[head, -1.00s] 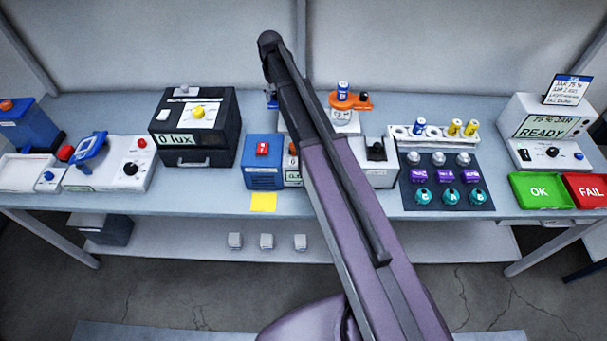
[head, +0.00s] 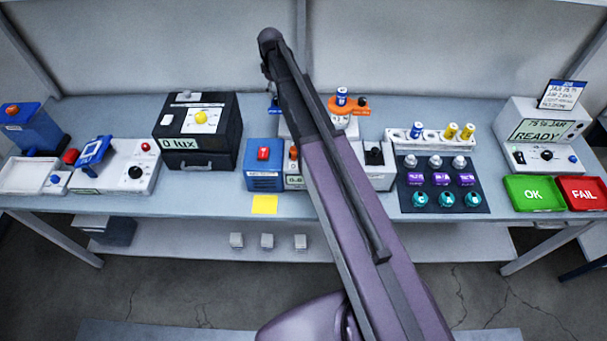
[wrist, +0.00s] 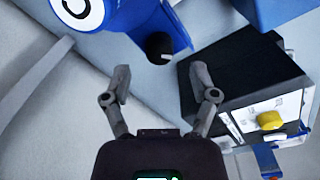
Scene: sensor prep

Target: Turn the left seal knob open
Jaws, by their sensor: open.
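I cannot tell which thing is the left seal knob. In the head view, a black knob (head: 135,172) is on the white unit at left, and a yellow knob (head: 201,117) is on top of the black "0 lux" box (head: 206,158). My gripper (wrist: 160,78) shows in the wrist view, its two fingers apart with nothing between them. The black box (wrist: 225,75) with its yellow knob (wrist: 269,120) is right of the fingers there. A blue body (wrist: 125,22) with a white disc and a dark round part (wrist: 159,47) lies above the fingers. My gripper is hidden in the head view.
My arm crosses the middle of the bench (head: 220,203) and hides part of the centre equipment. A vial rack (head: 440,141), a dark mat with several knobs (head: 443,205), a green OK tray (head: 533,194) and a red FAIL tray (head: 582,194) stand at right.

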